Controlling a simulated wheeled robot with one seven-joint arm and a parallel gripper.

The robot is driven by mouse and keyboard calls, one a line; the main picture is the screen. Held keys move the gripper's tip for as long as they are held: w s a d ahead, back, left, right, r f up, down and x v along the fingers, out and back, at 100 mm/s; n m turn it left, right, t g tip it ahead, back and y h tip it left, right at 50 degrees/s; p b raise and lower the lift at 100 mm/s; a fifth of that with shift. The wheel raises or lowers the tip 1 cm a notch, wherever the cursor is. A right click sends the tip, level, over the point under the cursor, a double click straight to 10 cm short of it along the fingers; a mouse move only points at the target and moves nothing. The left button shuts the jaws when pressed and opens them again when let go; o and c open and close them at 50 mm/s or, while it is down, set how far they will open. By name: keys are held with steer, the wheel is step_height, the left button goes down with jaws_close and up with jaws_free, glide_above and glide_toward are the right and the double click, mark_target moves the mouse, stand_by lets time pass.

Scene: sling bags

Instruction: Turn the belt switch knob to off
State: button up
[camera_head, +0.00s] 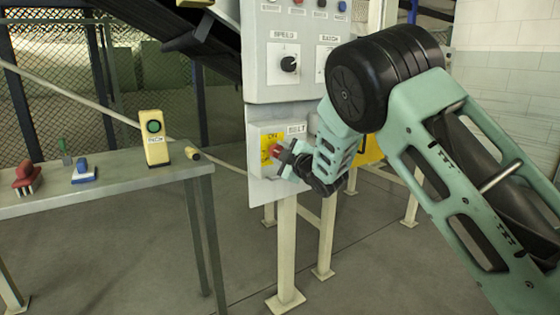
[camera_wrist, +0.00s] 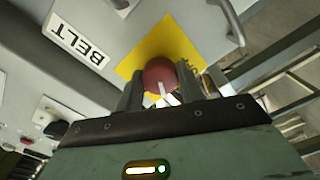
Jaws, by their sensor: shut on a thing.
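The belt switch knob (camera_wrist: 160,76) is red with a white mark and sits on a yellow plate (camera_wrist: 135,62) beside the BELT label (camera_wrist: 77,45). In the head view the red knob (camera_head: 275,151) is partly hidden by my gripper, on the lower grey panel box (camera_head: 254,189) with an "ON" mark on its yellow plate. My gripper (camera_head: 286,156) reaches the knob from the right. In the wrist view my gripper (camera_wrist: 162,88) has one dark finger on each side of the knob and is shut on it. The lower part of the knob is hidden by my gripper.
Above is a grey panel with a black SPEED knob (camera_head: 289,64). On the left a table (camera_head: 100,186) holds a yellow device with a green button (camera_head: 155,138), a red-handled tool (camera_head: 27,177) and a blue one (camera_head: 84,172). Cream legs (camera_head: 287,250) support the panel.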

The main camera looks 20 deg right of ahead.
steer(key=n+b, duration=0.3)
steer(key=n, duration=0.2)
steer(key=shift+f+n, duration=0.1)
steer(key=shift+n, duration=0.3)
stand_by(0.4)
steer(key=o, duration=1)
steer(key=shift+s, duration=0.1)
steer(key=v, duration=1.7)
steer(key=shift+s+p, duration=0.15)
steer(key=shift+p, duration=0.3)
